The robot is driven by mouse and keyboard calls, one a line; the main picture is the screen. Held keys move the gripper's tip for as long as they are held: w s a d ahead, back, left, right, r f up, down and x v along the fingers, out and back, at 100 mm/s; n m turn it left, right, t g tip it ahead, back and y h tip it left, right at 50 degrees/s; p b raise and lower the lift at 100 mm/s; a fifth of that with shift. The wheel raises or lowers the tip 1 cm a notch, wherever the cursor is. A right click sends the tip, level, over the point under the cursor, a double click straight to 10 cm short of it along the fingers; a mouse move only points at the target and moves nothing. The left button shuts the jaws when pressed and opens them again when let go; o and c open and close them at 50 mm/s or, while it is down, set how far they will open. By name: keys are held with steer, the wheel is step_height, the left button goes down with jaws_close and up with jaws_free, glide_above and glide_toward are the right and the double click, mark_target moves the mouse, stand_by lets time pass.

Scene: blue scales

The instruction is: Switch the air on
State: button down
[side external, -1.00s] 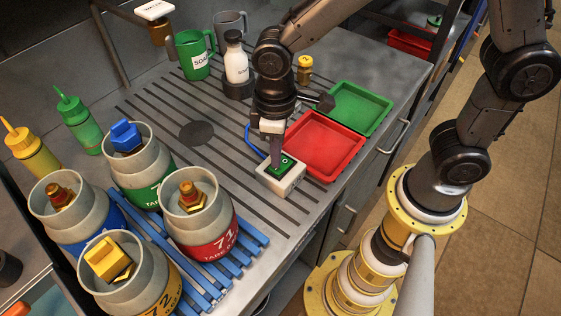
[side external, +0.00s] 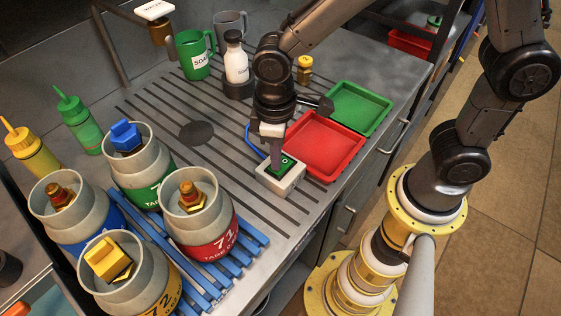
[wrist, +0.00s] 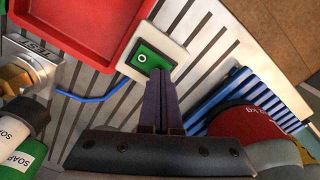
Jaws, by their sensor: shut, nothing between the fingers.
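A pale switch box (side external: 281,181) sits on the slatted metal bench, with a green rocker (side external: 287,166) on top. In the wrist view the green rocker (wrist: 146,59) shows a white ring mark on its far part. My gripper (side external: 277,157) is shut and empty, with its purple fingers pointing down at the rocker. In the wrist view the fingertips (wrist: 160,72) overlap the rocker's near edge and hide part of it. I cannot tell whether they touch it or which way the rocker is tilted.
A red tray (side external: 322,146) lies close beside the switch box, with a green tray (side external: 358,106) behind it. A blue cable (wrist: 88,98) runs near the box. Large grey pots (side external: 199,213) stand on a blue rack at the left. A white bottle (side external: 236,66) and green mug (side external: 193,58) stand behind.

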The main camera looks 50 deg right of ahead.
steer(key=shift+f, duration=0.45)
steer(key=shift+r, duration=3.5)
steer(key=shift+d, duration=0.1)
steer(key=s+d+r+m+t, duration=0.1)
steer(key=d+r+m+t, duration=0.2)
steer(key=d+r, duration=0.55)
steer(key=s+d+m+t, duration=0.2)
steer(key=s+d+m, duration=0.1)
steer(key=s+d, duration=0.4)
steer(key=s, duration=0.3)
steer(key=shift+s+d+t, duration=0.15)
steer(key=shift+s+t, duration=0.15)
